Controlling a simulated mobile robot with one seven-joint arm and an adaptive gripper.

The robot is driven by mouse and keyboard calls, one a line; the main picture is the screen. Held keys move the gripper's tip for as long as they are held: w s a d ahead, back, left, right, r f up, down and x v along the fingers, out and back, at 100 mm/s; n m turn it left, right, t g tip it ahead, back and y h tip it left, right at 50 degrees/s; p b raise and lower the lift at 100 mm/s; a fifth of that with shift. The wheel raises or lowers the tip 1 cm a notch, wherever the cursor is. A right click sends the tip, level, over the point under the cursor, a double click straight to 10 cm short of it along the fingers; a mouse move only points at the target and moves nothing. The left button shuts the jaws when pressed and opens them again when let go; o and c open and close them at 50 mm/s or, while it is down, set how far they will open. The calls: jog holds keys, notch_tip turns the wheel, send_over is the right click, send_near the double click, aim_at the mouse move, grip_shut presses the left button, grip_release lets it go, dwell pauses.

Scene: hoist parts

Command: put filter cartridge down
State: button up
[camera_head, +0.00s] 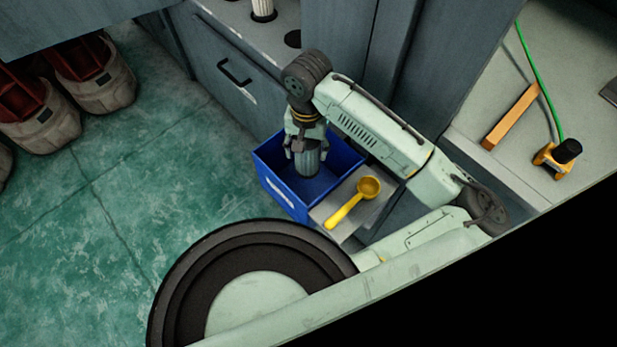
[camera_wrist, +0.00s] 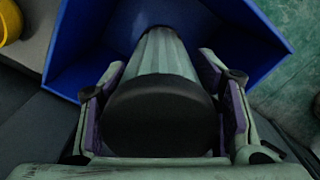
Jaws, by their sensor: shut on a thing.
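The filter cartridge (camera_head: 307,160) is a pale, ribbed cylinder, and in the wrist view it shows a dark end cap (camera_wrist: 160,110) towards me. My gripper (camera_head: 306,150) is shut on it, with one finger on each side. The fingers with purple pads show in the wrist view (camera_wrist: 160,105) beside the cap. The cartridge points down into a blue bin (camera_head: 268,160), within its walls in the head view. I cannot tell whether its lower end touches the bin floor.
A grey ledge (camera_head: 330,208) with a yellow scoop (camera_head: 352,203) stands right beside the bin. A counter (camera_head: 260,35) at the back holds a white cylinder (camera_head: 262,8) in a hole, next to an empty hole. Red-topped containers (camera_head: 100,85) stand at left; green floor (camera_head: 150,170) is free.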

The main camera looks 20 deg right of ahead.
jog(key=shift+w+d+f, duration=0.1)
jog(key=shift+f, duration=0.25)
jog(key=shift+n, duration=0.4)
jog(key=n+b, duration=0.1)
jog(key=n, duration=0.6)
jog(key=shift+f+b, duration=0.1)
jog(key=shift+b, duration=0.3)
jog(key=n+b, duration=0.1)
jog(key=n, duration=0.9)
jog(key=shift+s+d+b, duration=0.15)
jog(key=shift+s+b, duration=0.05)
jog(key=shift+b, duration=0.1)
notch_tip(320, 180, down, 10)
jog(key=shift+r+p, duration=0.1)
jog(key=shift+p, duration=0.25)
jog(key=shift+c, duration=0.2)
